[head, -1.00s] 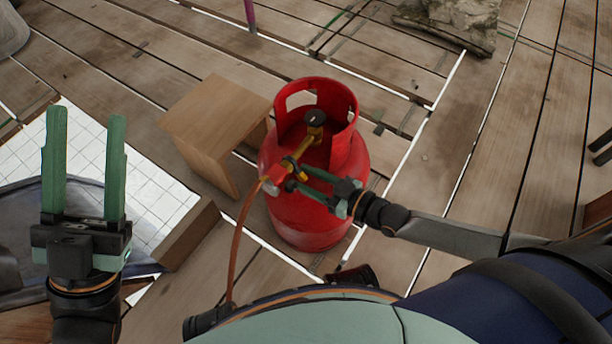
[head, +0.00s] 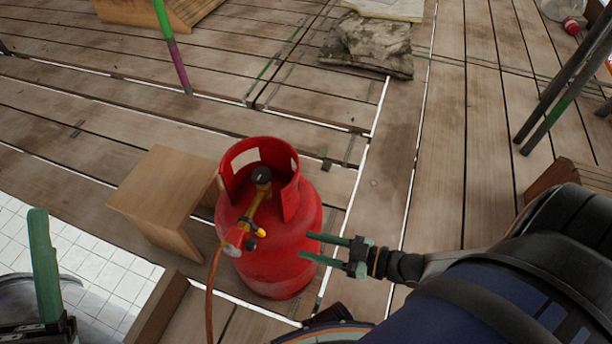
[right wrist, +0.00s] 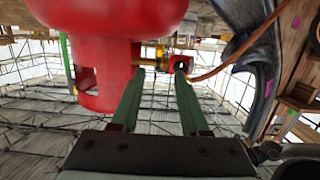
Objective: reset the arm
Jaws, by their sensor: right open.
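My right gripper (head: 312,249) is open with green fingers, level with the right side of a red gas cylinder (head: 285,262). Its fingertips point left at the cylinder; whether they touch it I cannot tell. In the right wrist view the open fingers (right wrist: 160,80) have nothing between them, and the cylinder (right wrist: 105,40) with its brass valve fills the upper left. My left gripper (head: 42,265) shows only in part at the lower left edge; one green finger is clear and the rest is cut off.
A wooden box (head: 165,195) stands left of the cylinder. An orange hose (head: 212,290) runs down from the regulator (head: 237,238). A crumpled cloth (head: 368,45) lies at the back. Dark poles (head: 565,90) stand at the right. The planks between are clear.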

